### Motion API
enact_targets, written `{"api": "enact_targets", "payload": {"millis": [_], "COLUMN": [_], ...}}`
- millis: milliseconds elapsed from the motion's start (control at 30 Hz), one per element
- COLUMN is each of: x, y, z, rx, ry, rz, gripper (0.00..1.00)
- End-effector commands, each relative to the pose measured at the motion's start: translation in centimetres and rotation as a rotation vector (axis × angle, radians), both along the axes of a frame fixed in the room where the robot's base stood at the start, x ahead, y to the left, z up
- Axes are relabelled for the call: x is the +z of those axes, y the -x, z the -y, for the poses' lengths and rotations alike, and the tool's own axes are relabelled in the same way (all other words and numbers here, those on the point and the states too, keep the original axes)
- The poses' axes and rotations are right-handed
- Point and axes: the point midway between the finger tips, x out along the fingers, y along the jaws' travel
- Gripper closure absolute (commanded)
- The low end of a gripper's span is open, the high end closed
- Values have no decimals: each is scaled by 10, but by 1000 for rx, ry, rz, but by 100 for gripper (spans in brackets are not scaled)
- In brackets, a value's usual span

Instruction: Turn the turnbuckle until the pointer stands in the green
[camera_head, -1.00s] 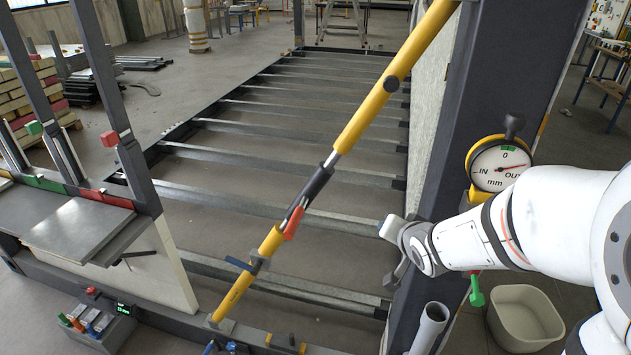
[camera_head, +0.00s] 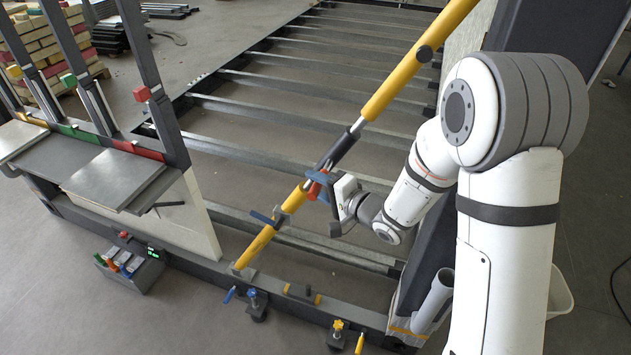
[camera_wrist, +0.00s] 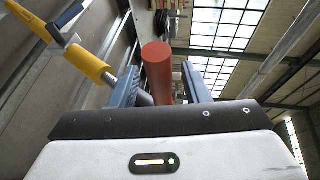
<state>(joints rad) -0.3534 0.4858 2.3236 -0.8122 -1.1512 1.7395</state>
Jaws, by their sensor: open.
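The turnbuckle is a dark sleeve (camera_head: 341,150) in a slanted yellow brace (camera_head: 397,84), with a red-orange handle (camera_head: 314,190) at its lower end. My gripper (camera_head: 319,187) is at this handle. In the wrist view the red handle (camera_wrist: 157,72) stands between my two blue fingers, with a gap to the right finger; my gripper (camera_wrist: 162,82) is open. I cannot tell whether the left finger touches the handle. The dial with the pointer and green mark is hidden now, with my arm covering the post area.
A dark post (camera_head: 535,35) stands to the right. A steel shelf (camera_head: 117,178) is at left, and a box of coloured tools (camera_head: 130,268) sits on the floor.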

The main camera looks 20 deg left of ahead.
Motion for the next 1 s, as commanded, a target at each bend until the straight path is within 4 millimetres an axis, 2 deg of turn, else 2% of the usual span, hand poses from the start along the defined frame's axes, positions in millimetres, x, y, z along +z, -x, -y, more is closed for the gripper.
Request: {"api": "enact_targets", "payload": {"millis": [200,467,1000], "x": [-3,-3,-3], "y": [-8,-9,-9], "z": [-17,-18,-18], "rx": [0,-1,0], "ry": [0,0,1], "rz": [1,1,2], "gripper": [58,58,100]}}
